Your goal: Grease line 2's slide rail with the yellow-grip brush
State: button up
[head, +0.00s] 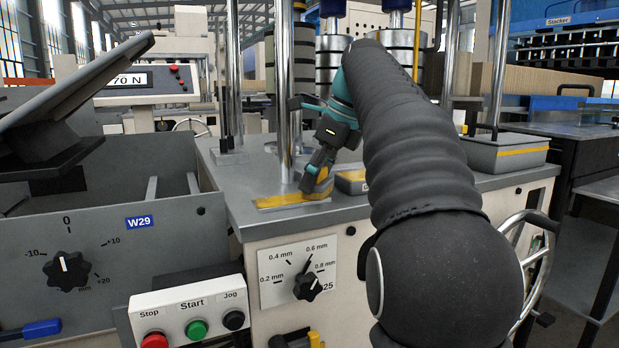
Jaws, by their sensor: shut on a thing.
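My gripper (318,186) is at the end of my arm, low over the grey machine top in the middle of the head view. It is shut on a small yellow piece (326,190), which looks like the grip of the yellow-grip brush. The brush's bristles are hidden or too small to make out. A flat yellow strip (275,202) lies on the machine top just left of and below the fingers. I cannot tell whether the held piece touches it. Line 2's slide rail cannot be picked out for certain.
Upright chrome posts (284,90) stand close behind and left of my gripper. A grey block with a yellow top (351,182) sits just right of it. A grey tray with a yellow stripe (507,152) is farther right. A gap dial (307,286) and a Stop/Start/Jog box (190,307) are in front.

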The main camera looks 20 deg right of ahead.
jog(key=shift+d, duration=1.05)
jog(key=shift+f, duration=0.1)
jog(key=shift+a, duration=7.45)
notch_tip(320, 180, up, 6)
jog(key=shift+r, duration=1.6)
